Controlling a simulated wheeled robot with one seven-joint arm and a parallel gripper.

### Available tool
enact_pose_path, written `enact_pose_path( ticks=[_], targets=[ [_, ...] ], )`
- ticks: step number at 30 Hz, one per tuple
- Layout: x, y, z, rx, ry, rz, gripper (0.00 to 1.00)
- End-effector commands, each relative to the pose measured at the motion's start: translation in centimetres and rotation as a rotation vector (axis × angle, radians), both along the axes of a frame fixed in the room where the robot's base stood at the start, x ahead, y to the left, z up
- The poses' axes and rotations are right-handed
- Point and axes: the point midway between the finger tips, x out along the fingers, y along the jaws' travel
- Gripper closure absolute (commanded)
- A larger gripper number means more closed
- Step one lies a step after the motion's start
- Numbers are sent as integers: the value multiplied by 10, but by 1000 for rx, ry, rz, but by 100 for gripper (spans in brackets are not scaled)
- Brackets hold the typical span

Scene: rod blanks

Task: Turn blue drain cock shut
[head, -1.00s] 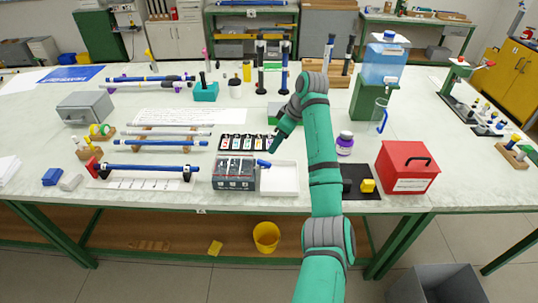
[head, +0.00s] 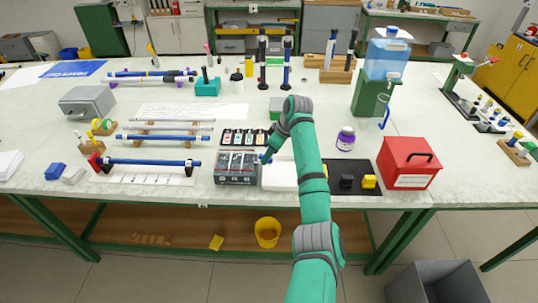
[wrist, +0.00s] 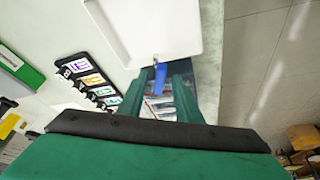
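The blue drain cock (wrist: 159,78) shows in the wrist view as a small blue lever between my fingertips, by the edge of a white tray (wrist: 150,50). In the head view the cock (head: 264,160) is a small blue patch at the right side of a clear-topped grey box (head: 236,178), partly hidden by my gripper. My gripper (wrist: 160,84) appears open, with a gap between its green fingers around the lever; contact with it cannot be told. The box's contents show between the fingers. The lever's exact angle is hard to tell.
A strip of coloured cards (head: 245,138) lies behind the box. A black mat with black and yellow blocks (head: 369,181), a purple-lidded jar (head: 345,138) and a red box (head: 408,163) stand to the right. A blue rod (head: 150,162) on supports lies to the left.

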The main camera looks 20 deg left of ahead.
Motion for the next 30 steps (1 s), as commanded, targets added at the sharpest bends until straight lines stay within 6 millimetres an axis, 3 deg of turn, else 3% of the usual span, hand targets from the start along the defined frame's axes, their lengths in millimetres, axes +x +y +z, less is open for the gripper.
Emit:
enact_pose_path(
  ticks=[2,6,19,30],
  targets=[
    [0,0,0,0,0,0,69],
    [0,0,0,0,0,0,100],
    [-2,1,0,1,0,-53,100],
    [-9,4,0,3,-1,-324,100]
  ],
)
